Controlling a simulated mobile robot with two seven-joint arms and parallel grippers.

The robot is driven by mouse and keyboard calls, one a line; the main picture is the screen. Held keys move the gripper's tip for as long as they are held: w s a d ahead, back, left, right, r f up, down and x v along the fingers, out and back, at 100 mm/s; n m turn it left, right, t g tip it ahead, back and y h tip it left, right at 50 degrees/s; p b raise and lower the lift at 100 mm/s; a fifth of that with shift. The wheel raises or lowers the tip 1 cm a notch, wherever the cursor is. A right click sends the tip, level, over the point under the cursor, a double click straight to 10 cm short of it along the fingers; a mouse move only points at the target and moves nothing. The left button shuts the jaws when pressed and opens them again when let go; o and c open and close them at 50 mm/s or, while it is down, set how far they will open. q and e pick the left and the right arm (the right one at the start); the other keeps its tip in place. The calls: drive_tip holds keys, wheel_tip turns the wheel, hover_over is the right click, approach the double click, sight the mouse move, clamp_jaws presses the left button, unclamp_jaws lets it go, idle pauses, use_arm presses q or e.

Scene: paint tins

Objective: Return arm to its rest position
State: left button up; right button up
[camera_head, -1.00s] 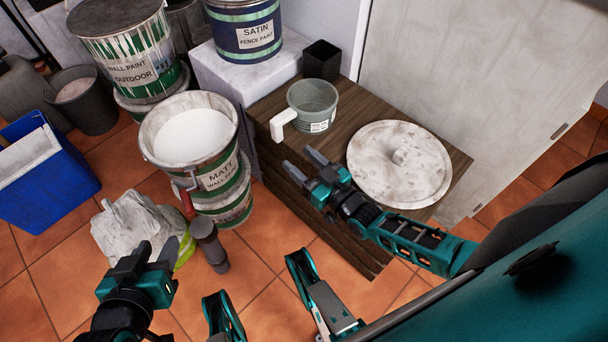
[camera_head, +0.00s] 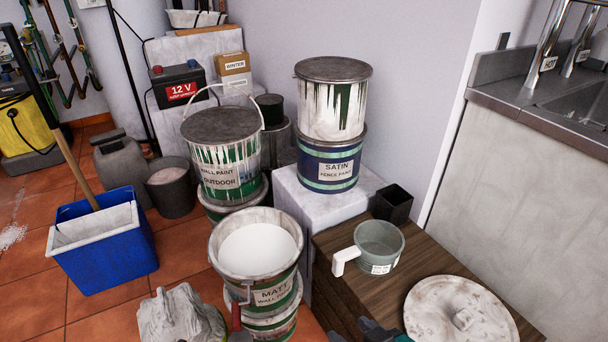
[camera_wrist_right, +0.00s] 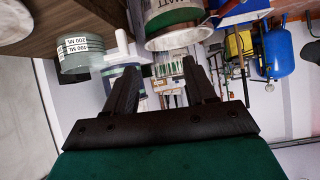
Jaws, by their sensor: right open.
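My right gripper (camera_head: 372,332) shows only as a small part at the bottom edge of the head view, beside the wooden box top. In the right wrist view, my right gripper (camera_wrist_right: 162,85) has its two dark fingers apart with nothing between them. The grey measuring cup (camera_head: 379,245) with a white handle stands on the wooden box, apart from the gripper; it also shows at the upper left of the right wrist view (camera_wrist_right: 80,52). The open matt wall paint tin (camera_head: 256,250), full of white paint, stands to the left. My left gripper is out of view.
A round paint-stained lid (camera_head: 459,312) and a black square pot (camera_head: 393,204) are on the wooden box (camera_head: 340,255). Stacked paint tins (camera_head: 334,100) stand on a white block behind. A blue bucket (camera_head: 105,250) stands at left on the tiled floor. A sink counter (camera_head: 540,130) is at right.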

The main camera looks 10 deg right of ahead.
use_arm(q)
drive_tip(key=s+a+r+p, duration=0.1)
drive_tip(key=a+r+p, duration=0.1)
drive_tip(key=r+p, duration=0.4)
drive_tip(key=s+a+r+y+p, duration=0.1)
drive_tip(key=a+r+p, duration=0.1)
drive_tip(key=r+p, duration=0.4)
drive_tip(key=p, duration=0.5)
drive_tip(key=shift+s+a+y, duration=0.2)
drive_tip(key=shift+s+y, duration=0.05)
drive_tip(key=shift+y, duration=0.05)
use_arm(e)
drive_tip(key=s+d+r+h, duration=0.1)
drive_tip(key=d+r, duration=0.3)
drive_tip(key=r, duration=0.8)
drive_tip(key=shift+s+r, duration=0.35)
drive_tip(key=shift+s, duration=0.2)
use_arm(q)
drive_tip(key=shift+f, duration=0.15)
